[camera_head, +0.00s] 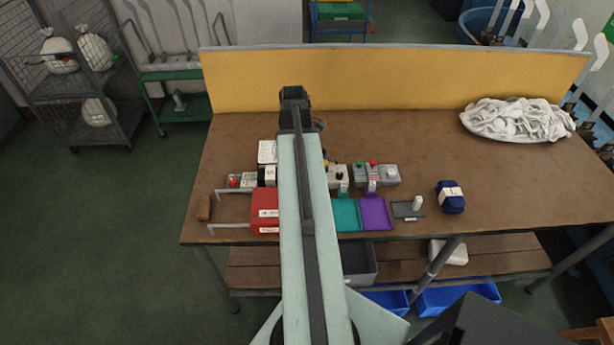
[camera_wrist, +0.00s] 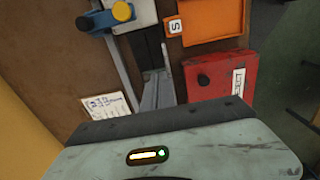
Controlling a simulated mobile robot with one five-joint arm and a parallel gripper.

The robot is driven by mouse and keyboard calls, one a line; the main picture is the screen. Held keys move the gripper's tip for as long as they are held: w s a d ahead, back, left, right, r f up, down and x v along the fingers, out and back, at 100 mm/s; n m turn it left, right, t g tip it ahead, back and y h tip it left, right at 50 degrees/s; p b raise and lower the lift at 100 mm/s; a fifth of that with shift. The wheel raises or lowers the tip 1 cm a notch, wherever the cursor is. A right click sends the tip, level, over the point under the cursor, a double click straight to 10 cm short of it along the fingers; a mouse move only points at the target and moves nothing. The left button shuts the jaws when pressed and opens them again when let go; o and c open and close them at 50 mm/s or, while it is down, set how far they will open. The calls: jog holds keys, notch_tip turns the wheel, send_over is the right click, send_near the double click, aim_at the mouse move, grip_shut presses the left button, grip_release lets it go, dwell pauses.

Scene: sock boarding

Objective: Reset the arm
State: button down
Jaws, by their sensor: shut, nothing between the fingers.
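My arm reaches straight out over the brown workbench (camera_head: 420,140), its dark end near the yellow back panel (camera_head: 400,78). In the wrist view my gripper (camera_wrist: 156,74) shows as slim grey fingers close together, shut and empty, above the bench top. A red box (camera_wrist: 222,76) and an orange tray (camera_wrist: 212,20) lie to its right in that view. A blue-and-yellow fixture (camera_wrist: 108,14) is at upper left. In the head view, my arm hides the middle of the bench.
White socks (camera_head: 518,120) lie piled at the back right. A teal tray (camera_head: 345,215), a purple tray (camera_head: 374,213) and a dark blue bundle (camera_head: 450,197) sit along the front. Small button boxes (camera_head: 389,175) stand behind the trays. The bench between the bundle and the pile is clear.

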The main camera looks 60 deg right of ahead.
jog(key=shift+w, duration=0.1)
jog(key=w+a+n, duration=0.2)
jog(key=w+a, duration=0.6)
jog(key=a, duration=0.3)
jog(key=w+a+n, duration=0.3)
jog(key=w+a, duration=0.5)
jog(key=a, duration=0.4)
jog(key=a+m, duration=1.2)
jog(key=a, duration=1.1)
jog(key=shift+s, duration=0.15)
